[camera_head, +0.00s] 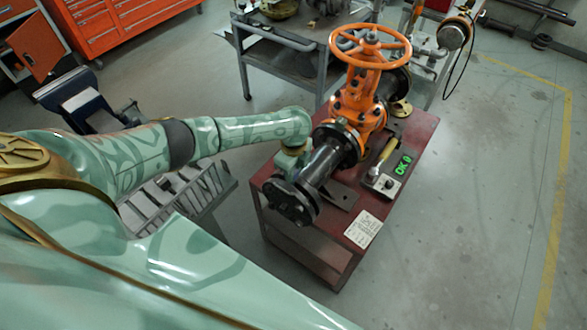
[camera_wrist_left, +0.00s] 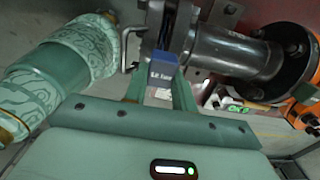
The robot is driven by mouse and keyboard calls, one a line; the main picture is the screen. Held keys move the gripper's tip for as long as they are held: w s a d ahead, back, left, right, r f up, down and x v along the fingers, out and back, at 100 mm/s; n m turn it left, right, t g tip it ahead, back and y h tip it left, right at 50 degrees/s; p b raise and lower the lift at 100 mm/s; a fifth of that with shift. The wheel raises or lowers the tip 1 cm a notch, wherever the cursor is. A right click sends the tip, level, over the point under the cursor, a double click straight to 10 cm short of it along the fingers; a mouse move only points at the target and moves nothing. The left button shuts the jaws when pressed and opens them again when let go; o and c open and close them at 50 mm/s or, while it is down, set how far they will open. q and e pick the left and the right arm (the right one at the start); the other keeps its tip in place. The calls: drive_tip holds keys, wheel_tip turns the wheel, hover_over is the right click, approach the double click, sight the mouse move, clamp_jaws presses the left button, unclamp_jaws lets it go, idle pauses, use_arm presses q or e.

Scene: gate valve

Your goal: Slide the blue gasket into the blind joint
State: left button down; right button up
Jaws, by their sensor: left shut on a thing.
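My left gripper (camera_head: 292,160) is beside the blind joint (camera_head: 291,203), the dark flange pair at the near end of the black pipe. In the left wrist view, the left gripper's green fingers (camera_wrist_left: 160,92) are shut on the blue gasket (camera_wrist_left: 163,75), of which a blue tab with pale lettering shows. The tab is at the flange edges (camera_wrist_left: 170,25) of the joint; how far the gasket sits between the flanges is hidden. In the head view my arm and gripper hide the gasket. My right gripper is in neither view.
The orange gate valve (camera_head: 362,100) and black pipe (camera_head: 322,163) stand on a red cart (camera_head: 420,130). A box with a green display (camera_head: 403,166) sits right of the pipe. A bent metal rod (camera_wrist_left: 128,45) is near the joint. Floor right of the cart is clear.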

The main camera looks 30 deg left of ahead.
use_arm(q)
drive_tip(key=shift+f+b, duration=1.1)
drive_tip(key=shift+f, duration=0.5)
drive_tip(key=c, duration=1.1)
unclamp_jaws()
drive_tip(key=shift+o, duration=0.2)
drive_tip(key=shift+r, duration=0.2)
wheel_tip(320, 180, up, 16)
drive_tip(key=p, duration=0.5)
drive_tip(key=shift+d, duration=0.1)
